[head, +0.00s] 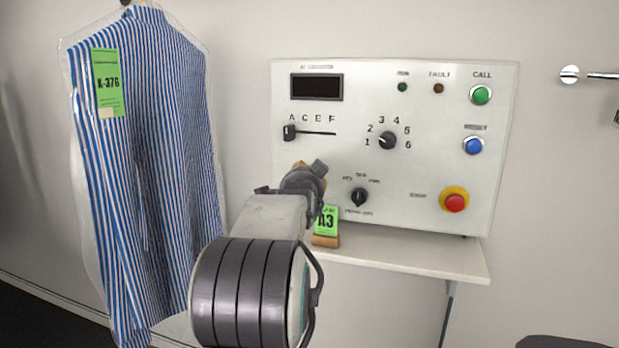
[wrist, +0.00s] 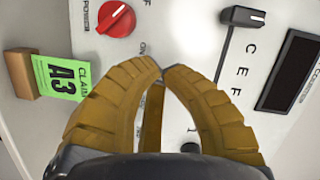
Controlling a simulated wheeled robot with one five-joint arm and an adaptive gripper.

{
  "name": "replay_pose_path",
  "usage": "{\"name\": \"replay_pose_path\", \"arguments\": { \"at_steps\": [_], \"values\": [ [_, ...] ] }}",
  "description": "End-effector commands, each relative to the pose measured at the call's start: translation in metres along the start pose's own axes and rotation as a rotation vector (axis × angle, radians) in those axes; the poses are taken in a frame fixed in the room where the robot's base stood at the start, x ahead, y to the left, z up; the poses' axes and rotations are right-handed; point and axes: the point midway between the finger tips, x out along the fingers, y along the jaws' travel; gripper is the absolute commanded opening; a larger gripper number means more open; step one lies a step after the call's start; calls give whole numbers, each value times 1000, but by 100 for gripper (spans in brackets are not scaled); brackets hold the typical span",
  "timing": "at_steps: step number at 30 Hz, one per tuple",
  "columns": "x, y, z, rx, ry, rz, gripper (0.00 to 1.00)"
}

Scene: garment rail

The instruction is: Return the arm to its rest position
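My arm reaches up from the bottom of the head view toward the lower left of a white control panel (head: 350,100). My gripper (head: 306,172) is near the panel face there, its fingers mostly hidden behind its own wrist. In the wrist view my gripper (wrist: 161,72) shows two yellow-brown ribbed fingers with their tips together. The tips point at the panel between a red power knob (wrist: 117,18) and the slider with a black handle (wrist: 242,16). I cannot tell whether they touch the panel.
A green A3 claim tag (head: 326,221) in a wooden block stands on the shelf (head: 420,256) close by my gripper. A bagged striped shirt (head: 150,160) hangs at left. A wall rail (head: 600,76) sticks out at right. Open space lies before the panel's right side.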

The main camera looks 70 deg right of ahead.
Motion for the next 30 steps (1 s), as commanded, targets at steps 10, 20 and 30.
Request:
{"name": "replay_pose_path", "arguments": {
  "at_steps": [10, 20, 30],
  "values": [
    [-36, -3, 0, 0, -2, -1, 0],
    [-43, -4, 0, 0, -3, -1, 0],
    [-53, -16, 28, -49, -69, 16, 0]
  ]
}}
